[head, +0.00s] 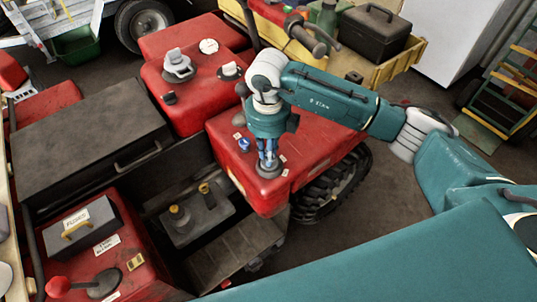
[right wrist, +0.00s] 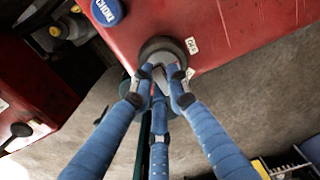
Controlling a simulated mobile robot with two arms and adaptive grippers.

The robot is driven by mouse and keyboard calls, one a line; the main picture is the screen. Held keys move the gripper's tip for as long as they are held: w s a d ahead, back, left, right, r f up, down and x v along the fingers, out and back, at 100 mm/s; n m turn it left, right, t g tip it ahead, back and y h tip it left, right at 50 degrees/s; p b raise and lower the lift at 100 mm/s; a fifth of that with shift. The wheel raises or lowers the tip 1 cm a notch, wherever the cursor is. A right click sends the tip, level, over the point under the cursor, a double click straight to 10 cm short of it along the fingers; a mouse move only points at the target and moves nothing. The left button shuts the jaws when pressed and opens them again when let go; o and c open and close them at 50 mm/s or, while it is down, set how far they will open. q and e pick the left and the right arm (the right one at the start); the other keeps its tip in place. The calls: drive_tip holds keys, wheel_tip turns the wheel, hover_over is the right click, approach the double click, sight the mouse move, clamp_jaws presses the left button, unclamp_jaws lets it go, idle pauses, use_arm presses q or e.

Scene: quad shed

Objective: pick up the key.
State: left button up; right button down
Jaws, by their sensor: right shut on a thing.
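My right gripper (head: 268,162) reaches down onto the red fender panel of the quad, at a round dark grey switch (head: 271,173). In the right wrist view its blue fingers (right wrist: 160,74) are closed together on a small grey key (right wrist: 161,82) at the switch (right wrist: 163,48). The fingers hide much of the key, and I cannot tell whether it is still seated in the switch. In the head view the key is hidden by the fingers. My left gripper is not in view.
A blue choke knob (head: 244,146) sits just left of the switch. Beside the panel are a black tyre (head: 333,192) and an open bay with a dark battery (head: 196,217). A red tank (head: 192,92) rises behind, and a yellow cart (head: 362,66) stands farther back.

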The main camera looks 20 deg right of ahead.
wheel_tip(320, 180, up, 10)
drive_tip(key=shift+w+f+b, duration=0.1)
drive_tip(key=shift+f+b, duration=0.1)
drive_tip(key=shift+b, duration=1)
wheel_tip(320, 180, up, 10)
drive_tip(key=shift+f, duration=0.2)
